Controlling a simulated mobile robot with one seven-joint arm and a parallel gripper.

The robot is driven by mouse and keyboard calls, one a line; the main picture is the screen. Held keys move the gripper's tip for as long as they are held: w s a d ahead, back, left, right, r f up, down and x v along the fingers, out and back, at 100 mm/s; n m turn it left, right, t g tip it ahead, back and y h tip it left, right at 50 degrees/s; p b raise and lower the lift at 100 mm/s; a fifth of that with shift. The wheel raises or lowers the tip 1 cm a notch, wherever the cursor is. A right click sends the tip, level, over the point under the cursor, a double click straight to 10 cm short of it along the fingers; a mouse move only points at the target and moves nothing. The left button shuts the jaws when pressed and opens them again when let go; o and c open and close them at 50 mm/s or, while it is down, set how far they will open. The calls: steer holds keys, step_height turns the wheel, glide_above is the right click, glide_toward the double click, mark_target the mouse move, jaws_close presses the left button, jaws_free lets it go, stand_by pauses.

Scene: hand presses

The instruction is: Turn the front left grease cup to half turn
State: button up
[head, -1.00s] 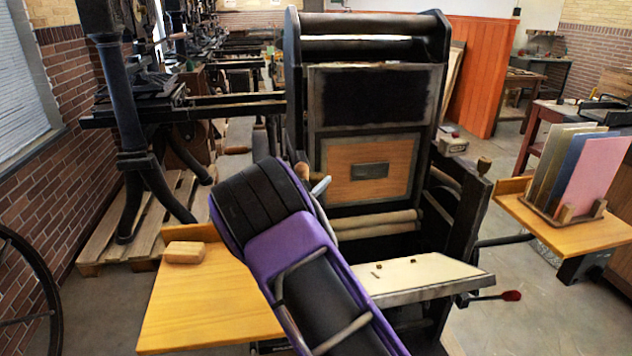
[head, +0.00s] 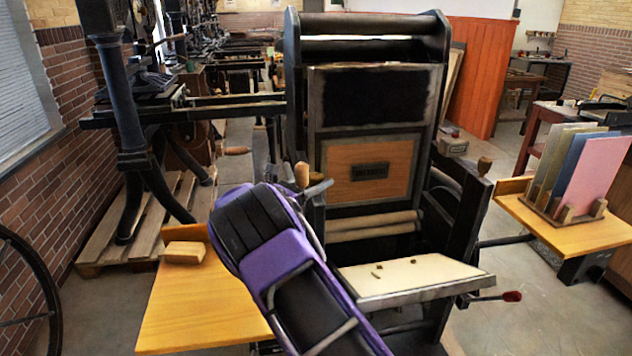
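The hand press (head: 310,90) stands in the middle of the head view. A small brown grease cup (head: 302,174) shows at the top of its front left post, just above my arm. A similar brown cup (head: 484,165) tops the right post. My purple and black arm reaches up from the bottom and covers the lower left of the press.
A wooden side table (head: 205,300) with a wooden block (head: 184,252) is at left. A right shelf (head: 570,235) holds upright coloured sheets (head: 595,175).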

steer(key=shift+o, duration=0.6)
steer(key=v, duration=1.7)
steer(key=shift+s+b, duration=0.2)
steer(key=shift+b, duration=0.15)
